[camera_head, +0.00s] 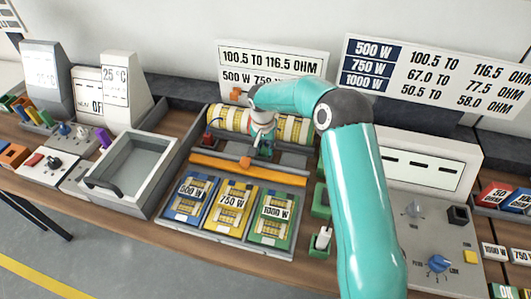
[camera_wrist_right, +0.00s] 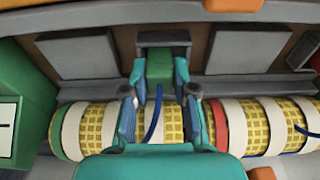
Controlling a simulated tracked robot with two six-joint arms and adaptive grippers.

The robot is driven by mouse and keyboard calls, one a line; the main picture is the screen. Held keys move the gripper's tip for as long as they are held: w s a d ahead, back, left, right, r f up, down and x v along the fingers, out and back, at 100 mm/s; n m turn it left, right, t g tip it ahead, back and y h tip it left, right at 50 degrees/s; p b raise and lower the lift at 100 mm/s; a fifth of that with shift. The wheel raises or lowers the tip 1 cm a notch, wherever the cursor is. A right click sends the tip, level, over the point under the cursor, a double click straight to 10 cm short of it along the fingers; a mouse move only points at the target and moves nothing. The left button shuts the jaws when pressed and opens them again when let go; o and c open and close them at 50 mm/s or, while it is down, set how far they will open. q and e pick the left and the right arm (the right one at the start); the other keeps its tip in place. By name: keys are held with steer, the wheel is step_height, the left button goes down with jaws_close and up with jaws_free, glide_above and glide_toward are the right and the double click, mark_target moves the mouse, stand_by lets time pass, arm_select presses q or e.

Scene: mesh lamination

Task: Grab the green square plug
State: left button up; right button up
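The green square plug (camera_wrist_right: 159,68) sits at a dark grey holder (camera_wrist_right: 162,38) behind the striped roll in the right wrist view. A blue cable hangs from it. My right gripper (camera_wrist_right: 160,80) has one fingertip on each side of the plug, very close to its sides; I cannot tell whether they touch it. In the head view my right gripper (camera_head: 263,148) reaches down at the front of the yellow and white striped roll (camera_head: 230,118), and there the plug is hard to make out. My left gripper is not in view.
Blue, yellow and green wattage cards (camera_head: 235,206) lie in front of an orange bar (camera_head: 230,166). A grey open bin (camera_head: 160,150) stands to the left. A control panel (camera_head: 430,235) is to the right of my arm. Green blocks (camera_head: 320,200) stand close by.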

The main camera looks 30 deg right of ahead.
jaws_close()
steer(key=shift+r, duration=0.1)
